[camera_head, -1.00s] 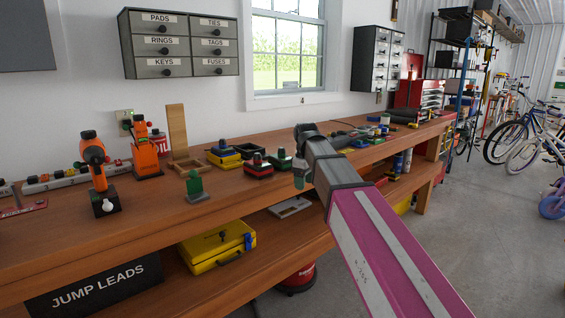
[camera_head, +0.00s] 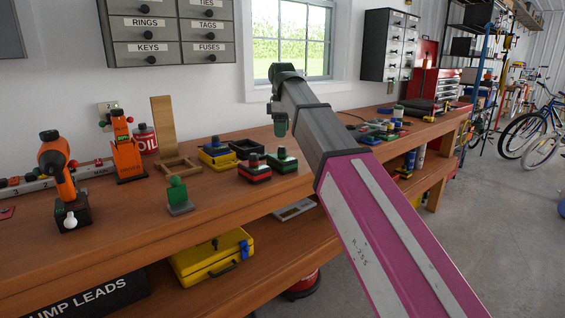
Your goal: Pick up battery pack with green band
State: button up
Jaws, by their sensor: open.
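A battery pack with green on its top and side (camera_head: 282,161) sits on the workbench, right of a red-banded pack (camera_head: 254,169). I take it to be the green-banded pack. My gripper (camera_head: 280,128) hangs at the far end of my raised pink and grey arm. In the picture it is just above the green pack, apart from it and empty. It is small here, and its fingers are hard to make out. A yellow-banded pack (camera_head: 216,153) stands behind to the left, next to a dark tray-like holder (camera_head: 247,148).
Orange drills (camera_head: 126,152) and a wooden stand (camera_head: 166,130) are to the left. More small items (camera_head: 378,130) lie farther right. A yellow case (camera_head: 212,258) sits on the lower shelf.

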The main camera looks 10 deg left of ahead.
aim_at(282, 150)
jog(key=f, duration=0.8)
jog(key=shift+w+f, duration=0.1)
jog(key=shift+w, duration=0.15)
grip_shut()
